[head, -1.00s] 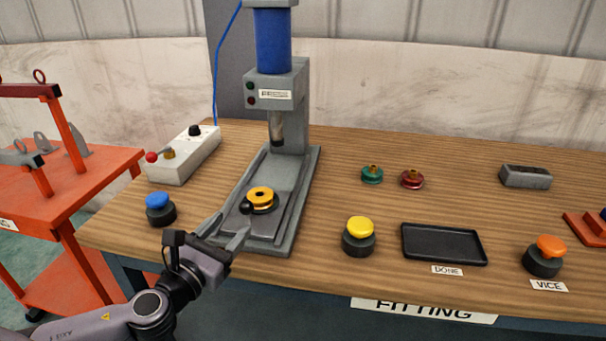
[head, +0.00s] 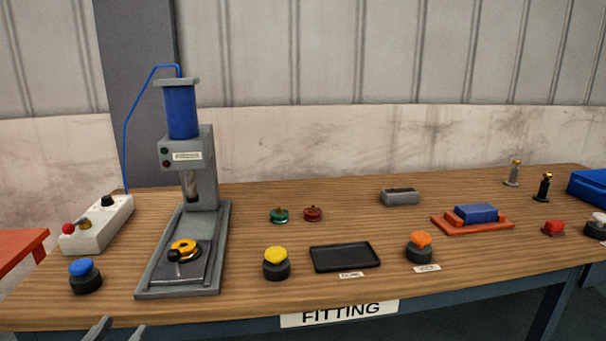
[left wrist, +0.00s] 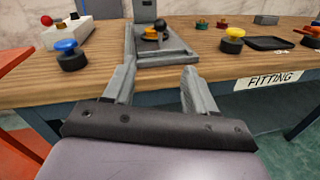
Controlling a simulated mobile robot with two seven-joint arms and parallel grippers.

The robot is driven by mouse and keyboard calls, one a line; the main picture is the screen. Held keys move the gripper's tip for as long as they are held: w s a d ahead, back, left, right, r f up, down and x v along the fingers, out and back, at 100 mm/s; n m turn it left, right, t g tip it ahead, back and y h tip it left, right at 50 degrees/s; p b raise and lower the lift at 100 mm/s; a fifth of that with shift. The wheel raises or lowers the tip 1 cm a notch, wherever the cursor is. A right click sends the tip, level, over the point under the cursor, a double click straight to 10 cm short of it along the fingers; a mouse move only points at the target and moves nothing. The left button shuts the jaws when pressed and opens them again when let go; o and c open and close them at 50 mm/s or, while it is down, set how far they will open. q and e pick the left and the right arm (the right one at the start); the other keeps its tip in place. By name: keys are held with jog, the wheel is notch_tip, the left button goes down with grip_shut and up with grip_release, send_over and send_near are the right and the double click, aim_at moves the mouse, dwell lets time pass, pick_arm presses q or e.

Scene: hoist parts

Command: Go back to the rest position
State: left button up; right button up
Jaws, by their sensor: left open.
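My left gripper (head: 118,331) shows only its fingertips at the bottom left of the head view, in front of the table's front edge. In the left wrist view its two fingers (left wrist: 154,88) are apart with nothing between them. The press (head: 190,150) stands beyond it on the wooden table (head: 250,297). An orange-yellow ring-shaped part (head: 184,247) with a black ball beside it sits on the press base, clear of the fingers. My right gripper is in neither view.
A blue button (head: 84,275) and a white control box (head: 98,224) stand left of the press. An orange cart (head: 18,247) is at far left.

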pick_arm(q)
jog(key=s+d+f+n+g+h+p, duration=0.1)
jog(key=s+d+f+n+g, duration=0.1)
jog(key=s+d+f+n, duration=0.2)
jog(key=s+d+f+n+g+h+p, duration=0.1)
jog(key=s+d+f+n+g, duration=0.2)
jog(key=n, duration=1.6)
jog(key=s+d+f+n+g+p, duration=0.1)
jog(key=s+d+f+n, duration=0.5)
jog(key=f+n, duration=0.6)
notch_tip(320, 180, down, 2)
jog(key=shift+s+f+n+g+h, duration=0.1)
jog(key=shift+s+n+g+h, duration=0.25)
jog(key=shift+s+g, duration=0.5)
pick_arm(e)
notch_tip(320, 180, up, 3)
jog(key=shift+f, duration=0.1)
